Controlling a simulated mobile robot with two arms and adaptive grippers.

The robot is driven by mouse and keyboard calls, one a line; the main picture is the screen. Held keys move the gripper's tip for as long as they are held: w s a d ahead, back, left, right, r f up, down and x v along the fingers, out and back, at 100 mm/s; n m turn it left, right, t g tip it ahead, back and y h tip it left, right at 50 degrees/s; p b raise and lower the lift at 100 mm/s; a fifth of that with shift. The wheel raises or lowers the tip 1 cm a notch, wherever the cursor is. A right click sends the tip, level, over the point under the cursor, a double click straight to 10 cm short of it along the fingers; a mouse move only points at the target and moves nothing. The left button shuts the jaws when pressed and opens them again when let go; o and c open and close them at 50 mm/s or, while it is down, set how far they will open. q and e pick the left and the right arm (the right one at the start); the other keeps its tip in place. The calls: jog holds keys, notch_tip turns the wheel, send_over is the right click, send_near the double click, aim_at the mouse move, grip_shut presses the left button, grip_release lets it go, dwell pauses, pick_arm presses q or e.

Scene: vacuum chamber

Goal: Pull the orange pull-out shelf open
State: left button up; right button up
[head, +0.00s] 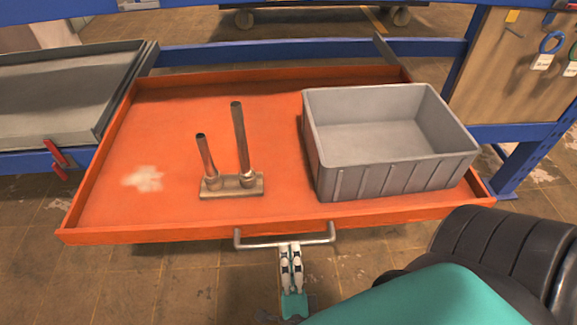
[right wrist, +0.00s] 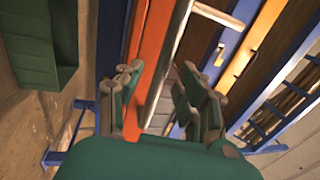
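The orange pull-out shelf (head: 110,205) stands out in front of the blue rack in the head view. A silver bar handle (head: 265,243) is on its front edge. The shelf also shows as an orange strip in the right wrist view (right wrist: 155,50), with the handle (right wrist: 175,70) running between the fingers. My right gripper (head: 290,258) is at the middle of the handle. Its fingers stand apart in the right wrist view (right wrist: 160,100), with gaps beside the bar. Whether a finger touches the bar is unclear. My left gripper is not in view.
On the shelf stand a grey bin (head: 390,165) and a metal base with two upright tubes (head: 232,185). A grey tray (head: 60,95) lies to the left, with a red clamp (head: 57,160) below it. A blue post (head: 525,155) stands at right. Tiled floor is clear at front left.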

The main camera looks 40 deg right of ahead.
jog(key=v, duration=0.8)
jog(key=shift+s+a, duration=0.25)
jog(key=shift+s, duration=0.05)
